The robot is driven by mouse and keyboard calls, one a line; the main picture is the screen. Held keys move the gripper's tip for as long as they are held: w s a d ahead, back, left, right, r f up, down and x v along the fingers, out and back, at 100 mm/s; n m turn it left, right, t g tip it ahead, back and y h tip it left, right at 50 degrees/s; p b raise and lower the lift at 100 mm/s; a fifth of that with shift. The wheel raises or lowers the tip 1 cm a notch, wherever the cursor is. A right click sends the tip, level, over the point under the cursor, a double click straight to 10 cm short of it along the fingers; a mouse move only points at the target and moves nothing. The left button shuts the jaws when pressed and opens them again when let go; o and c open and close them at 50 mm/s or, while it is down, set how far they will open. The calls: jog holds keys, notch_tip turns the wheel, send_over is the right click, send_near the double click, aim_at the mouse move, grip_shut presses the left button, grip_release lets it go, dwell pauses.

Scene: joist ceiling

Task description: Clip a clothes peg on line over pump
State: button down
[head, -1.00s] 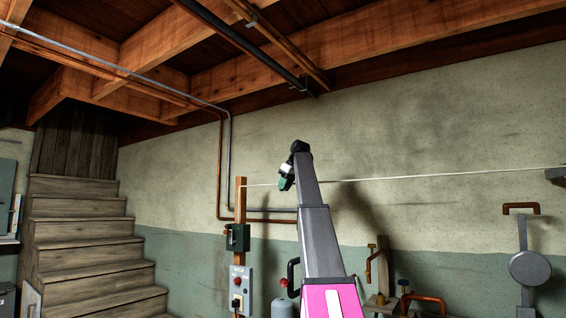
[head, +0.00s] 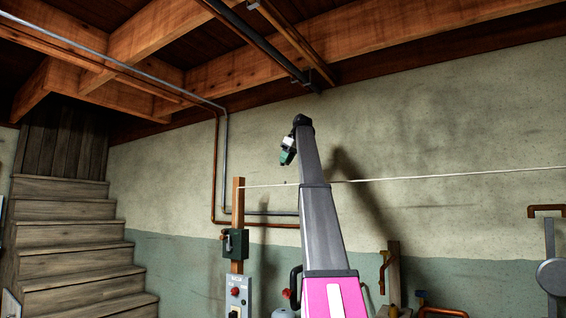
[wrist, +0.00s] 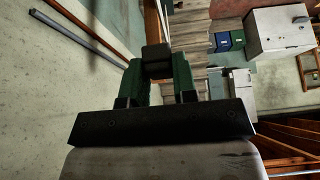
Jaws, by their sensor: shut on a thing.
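My gripper (head: 288,151) is raised at the top of my arm, near the line in the head view and a little above it in the picture. In the wrist view its green fingers (wrist: 160,84) are closed around a small dark block (wrist: 157,58), which looks like the peg; its shape is hard to make out. The pale line (head: 430,178) runs from a wooden post (head: 238,205) rightward and passes behind my arm. A grey rounded top with a red knob (head: 286,293) shows low beside my arm; it may be the pump, mostly cut off.
Wooden stairs (head: 75,245) stand at the left. A green switch box (head: 235,242) and a grey control panel (head: 238,294) are on the post. Pipes (head: 265,45) run under the joists (head: 370,45). Copper pipework (head: 385,270) is at the lower right.

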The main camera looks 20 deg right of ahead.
dwell(0.4)
jog(key=shift+s+d, duration=0.1)
jog(key=shift+s, duration=0.05)
jog(key=shift+f, duration=2.75)
jog(key=shift+f, duration=1.45)
jog(key=c, duration=0.8)
grip_release()
